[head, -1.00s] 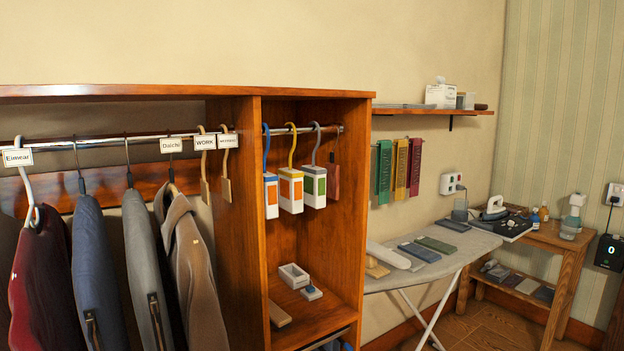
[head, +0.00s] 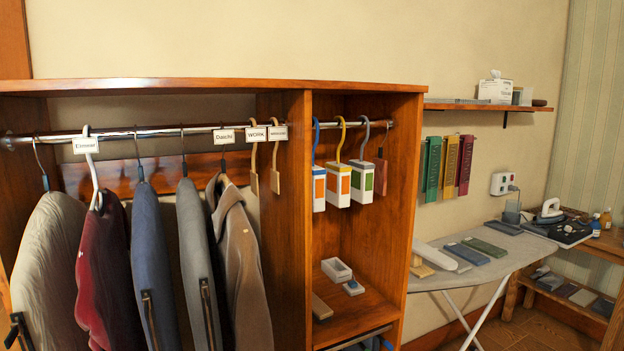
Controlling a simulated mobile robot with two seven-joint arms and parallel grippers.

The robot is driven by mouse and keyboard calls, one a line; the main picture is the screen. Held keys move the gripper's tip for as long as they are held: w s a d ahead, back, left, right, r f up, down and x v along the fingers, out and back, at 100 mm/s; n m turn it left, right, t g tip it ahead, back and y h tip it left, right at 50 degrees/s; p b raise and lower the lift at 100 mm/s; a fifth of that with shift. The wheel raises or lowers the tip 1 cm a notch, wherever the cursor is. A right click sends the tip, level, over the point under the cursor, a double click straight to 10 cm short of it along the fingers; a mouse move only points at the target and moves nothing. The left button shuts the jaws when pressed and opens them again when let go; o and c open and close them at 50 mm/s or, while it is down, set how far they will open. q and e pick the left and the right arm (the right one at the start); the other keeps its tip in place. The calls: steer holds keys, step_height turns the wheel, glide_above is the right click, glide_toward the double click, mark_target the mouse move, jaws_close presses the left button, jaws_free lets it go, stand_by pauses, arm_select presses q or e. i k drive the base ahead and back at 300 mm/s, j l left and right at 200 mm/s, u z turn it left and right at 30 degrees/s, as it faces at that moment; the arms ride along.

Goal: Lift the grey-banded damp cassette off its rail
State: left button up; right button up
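Three white damp cassettes hang by hooks from the rail (head: 345,125) in the right-hand closet bay. The grey-banded one (head: 361,181) has a grey hook and a green panel, and hangs rightmost of the three. The yellow-hooked cassette (head: 337,184) with an orange panel hangs close on its left. The blue-hooked cassette (head: 319,188) hangs further left. A dark object at the lower left edge may be part of my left arm, but I cannot tell. Neither gripper can be made out.
A reddish wooden block (head: 380,176) hangs just right of the cassettes. The bay's side panels (head: 404,220) stand on both sides. A white open box (head: 337,271) sits on the bay's shelf. Coats (head: 240,255) fill the left bay. An ironing board (head: 510,247) stands at right.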

mark_target(361, 174)
steer(key=i+l, duration=0.25)
steer(key=l, duration=0.15)
steer(key=i+l+u, duration=0.1)
steer(key=i+l, duration=0.45)
steer(key=l, duration=0.3)
